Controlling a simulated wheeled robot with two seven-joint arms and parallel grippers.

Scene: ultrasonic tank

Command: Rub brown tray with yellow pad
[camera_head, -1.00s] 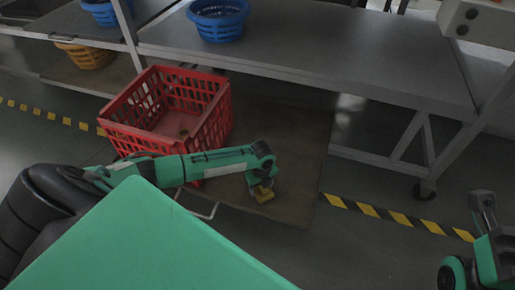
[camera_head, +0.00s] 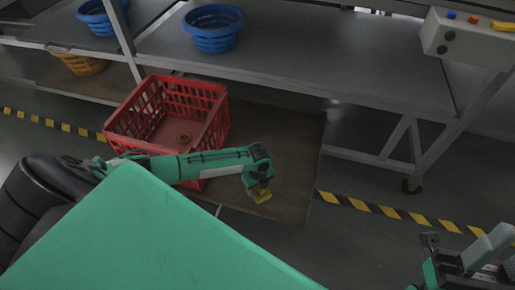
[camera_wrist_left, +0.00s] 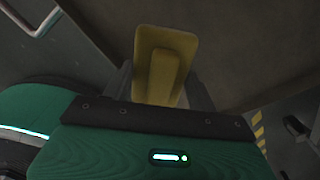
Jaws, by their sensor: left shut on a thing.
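The brown tray (camera_head: 288,150) is a flat, dark brown surface low under the grey bench, with the red crate standing on its left part. My left gripper (camera_head: 260,190) is shut on the yellow pad (camera_head: 262,196) over the right front part of the tray. The pad shows between the fingers in the left wrist view (camera_wrist_left: 160,68), with the tray behind it. I cannot tell whether the pad touches the tray. My right gripper (camera_head: 490,250) shows in part at the lower right, away from the tray; its jaws are unclear.
The red crate (camera_head: 213,135) has a small brown item in it. A grey bench (camera_head: 330,75) with a blue basket (camera_head: 213,27) stands above and behind. An orange basket (camera_head: 80,62) is at the left. Striped tape (camera_head: 375,207) marks the floor at the right.

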